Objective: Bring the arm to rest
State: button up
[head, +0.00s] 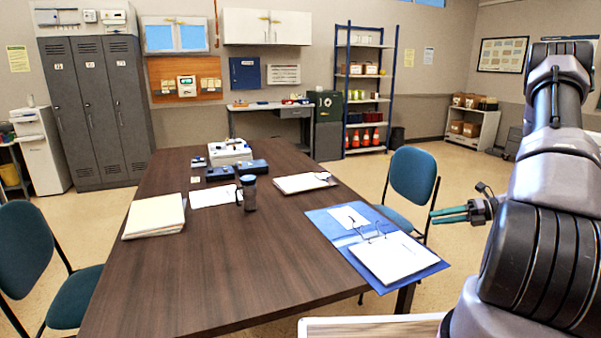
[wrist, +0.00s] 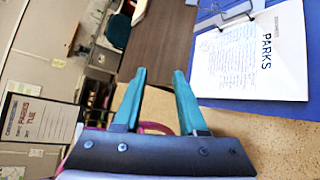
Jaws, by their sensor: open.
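My gripper (head: 452,215) is at the right of the head view, with teal fingers pointing left. It is beside the table's right edge, close to the blue ring binder (head: 385,250). In the wrist view my gripper (wrist: 158,92) has its two teal fingers apart with nothing between them. The binder's white page (wrist: 250,60) fills the right of that view, apart from the fingers. My arm comes down from the upper right of the head view.
The dark wooden table (head: 200,270) holds a paper stack (head: 155,216), a dark flask (head: 248,192) and a clipboard (head: 300,183). Blue chairs (head: 412,175) stand on both sides. A light-edged surface (head: 370,328) is at the bottom.

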jog(key=s+a+r+n+g+h, duration=0.25)
jog(key=a+r+n, duration=0.45)
jog(key=r, duration=0.4)
jog(key=s+a+r+n+g+h, duration=0.1)
jog(key=s+a+r+n+h, duration=0.25)
jog(key=a+r+n, duration=0.55)
jog(key=s+a+r+n+t+h, duration=0.2)
jog(key=s+r+n+t+h, duration=0.3)
jog(key=s+r+n, duration=0.9)
jog(key=s+r+t, duration=0.1)
jog(key=s, duration=0.1)
jog(key=shift+s+a, duration=0.25)
jog(key=shift+s, duration=0.1)
jog(key=shift+r, duration=0.15)
